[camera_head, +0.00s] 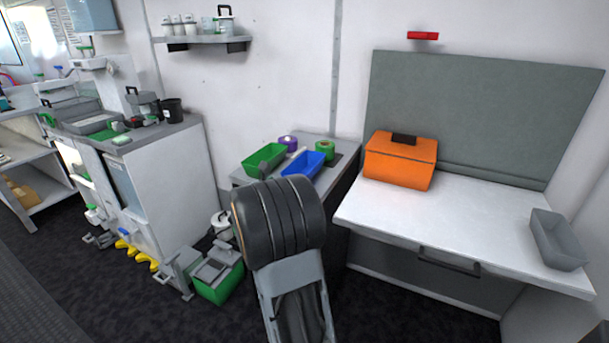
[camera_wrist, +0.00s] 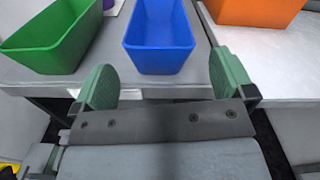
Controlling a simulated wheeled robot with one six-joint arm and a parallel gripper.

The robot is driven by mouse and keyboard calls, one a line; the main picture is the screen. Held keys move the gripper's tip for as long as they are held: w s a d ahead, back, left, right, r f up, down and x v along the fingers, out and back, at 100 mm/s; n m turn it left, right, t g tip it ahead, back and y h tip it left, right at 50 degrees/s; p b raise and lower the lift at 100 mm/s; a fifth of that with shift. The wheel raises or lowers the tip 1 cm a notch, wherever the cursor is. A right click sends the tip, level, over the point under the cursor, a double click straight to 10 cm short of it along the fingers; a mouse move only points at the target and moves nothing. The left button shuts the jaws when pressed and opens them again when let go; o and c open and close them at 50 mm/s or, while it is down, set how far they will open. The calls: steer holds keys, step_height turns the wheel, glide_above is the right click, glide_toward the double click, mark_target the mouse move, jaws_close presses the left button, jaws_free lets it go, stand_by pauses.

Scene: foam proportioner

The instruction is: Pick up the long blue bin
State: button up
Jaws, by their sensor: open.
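The long blue bin (camera_head: 303,164) stands on a grey counter between a green bin and an orange box. In the wrist view the blue bin (camera_wrist: 159,40) is upright and looks empty, at the top centre. My gripper (camera_wrist: 162,82) is open, its two green finger pads apart and nothing between them. The blue bin lies ahead of the fingertips, roughly centred between them, with a gap left to its near end. In the head view my dark arm covers part of the counter's front, and the gripper's fingers are hidden there.
The green bin (camera_wrist: 52,38) is left of the blue one. A purple roll (camera_head: 288,142) and a green roll (camera_head: 324,149) stand behind. The orange box (camera_head: 401,161) is to the right on a white fold-down table (camera_head: 450,225). A grey bin (camera_head: 557,240) sits at its right end.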

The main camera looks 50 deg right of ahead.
steer(key=shift+f+x, duration=0.1)
steer(key=shift+x, duration=1.9)
steer(key=shift+f+x, duration=0.15)
steer(key=shift+x, duration=1.8)
steer(key=c, duration=0.7)
steer(key=shift+r, duration=0.15)
